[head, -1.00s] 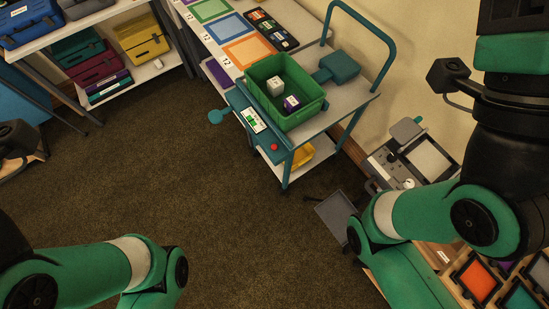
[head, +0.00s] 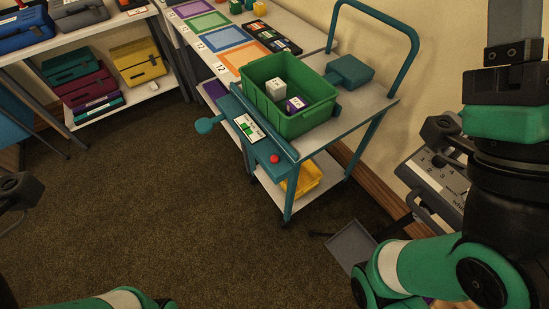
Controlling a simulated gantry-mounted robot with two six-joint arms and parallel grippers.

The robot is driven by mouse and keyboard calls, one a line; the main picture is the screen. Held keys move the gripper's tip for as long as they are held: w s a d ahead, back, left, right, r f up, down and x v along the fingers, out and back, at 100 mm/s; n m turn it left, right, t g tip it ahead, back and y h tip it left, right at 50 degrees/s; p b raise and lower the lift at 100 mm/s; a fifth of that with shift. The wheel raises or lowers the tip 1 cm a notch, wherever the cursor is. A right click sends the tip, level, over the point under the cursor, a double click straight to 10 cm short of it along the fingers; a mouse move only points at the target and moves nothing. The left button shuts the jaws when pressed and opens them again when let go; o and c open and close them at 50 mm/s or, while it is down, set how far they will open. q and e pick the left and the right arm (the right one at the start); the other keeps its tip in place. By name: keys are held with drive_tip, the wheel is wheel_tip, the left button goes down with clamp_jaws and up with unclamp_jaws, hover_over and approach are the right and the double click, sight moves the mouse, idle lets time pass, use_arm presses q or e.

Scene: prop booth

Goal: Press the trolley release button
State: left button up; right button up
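The trolley (head: 372,98) is a teal-framed cart with grey shelves, standing at the centre right by the wall. A small red button (head: 274,159) sits on the teal panel at its near end, beside a white label (head: 249,129) with green marks. A green crate (head: 312,122) on the top shelf holds a white block (head: 289,91) and a purple block (head: 295,104). At the left edge a dark part of my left arm shows, and its fingertips cannot be made out. My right arm fills the right side. Its fingers are not clearly seen. Neither arm touches the trolley.
A table with coloured mats (head: 208,23) stands behind the trolley. A shelf at the upper left holds toolboxes (head: 138,62). A yellow bin (head: 306,178) is on the trolley's lower shelf. A grey flat panel (head: 352,246) is low on the right. The carpet (head: 150,200) is clear.

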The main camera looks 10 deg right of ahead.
clamp_jaws()
idle(0.3)
idle(1.6)
